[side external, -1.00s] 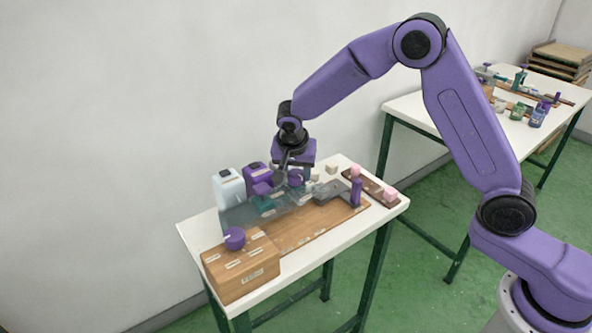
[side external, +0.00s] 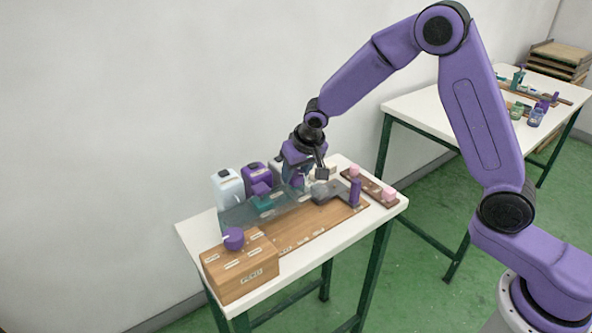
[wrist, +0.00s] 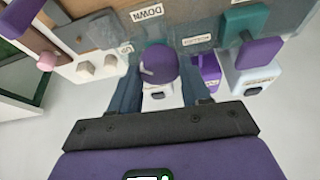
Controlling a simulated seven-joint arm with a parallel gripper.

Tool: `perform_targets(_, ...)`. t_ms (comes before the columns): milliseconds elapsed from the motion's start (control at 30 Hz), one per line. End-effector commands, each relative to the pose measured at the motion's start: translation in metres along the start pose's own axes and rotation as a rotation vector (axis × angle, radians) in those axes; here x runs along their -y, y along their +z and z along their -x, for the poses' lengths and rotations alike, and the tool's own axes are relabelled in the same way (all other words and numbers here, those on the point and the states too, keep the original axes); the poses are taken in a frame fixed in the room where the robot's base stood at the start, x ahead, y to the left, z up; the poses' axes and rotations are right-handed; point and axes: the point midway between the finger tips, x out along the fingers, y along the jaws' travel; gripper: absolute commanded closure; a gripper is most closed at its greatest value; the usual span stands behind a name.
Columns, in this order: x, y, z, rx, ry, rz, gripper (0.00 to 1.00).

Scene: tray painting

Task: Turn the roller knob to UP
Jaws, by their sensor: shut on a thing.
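The roller knob (wrist: 158,60) is a round purple knob with a short white mark that points to the lower left in the wrist view. My gripper (wrist: 160,64) has its two fingers on either side of the knob and is shut on it. A DOWN label (wrist: 146,13) lies just above the knob on a grey panel (wrist: 172,27). Another label (wrist: 197,40) sits to its right, too small to read. In the side view, my gripper (side external: 298,180) is at the far edge of the panel (side external: 268,208), and the arm largely hides the knob.
White (side external: 228,188) and purple (side external: 255,176) containers stand left of my gripper. A wooden box (side external: 240,272) with another purple knob (side external: 233,238) is at the front left.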

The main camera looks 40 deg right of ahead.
Motion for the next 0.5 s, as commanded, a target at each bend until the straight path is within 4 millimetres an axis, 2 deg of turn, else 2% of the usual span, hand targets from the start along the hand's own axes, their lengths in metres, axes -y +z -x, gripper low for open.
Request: perform_targets(500, -0.0028, -0.0014, 0.0002, -0.002, -0.145, 0.342, 0.84)
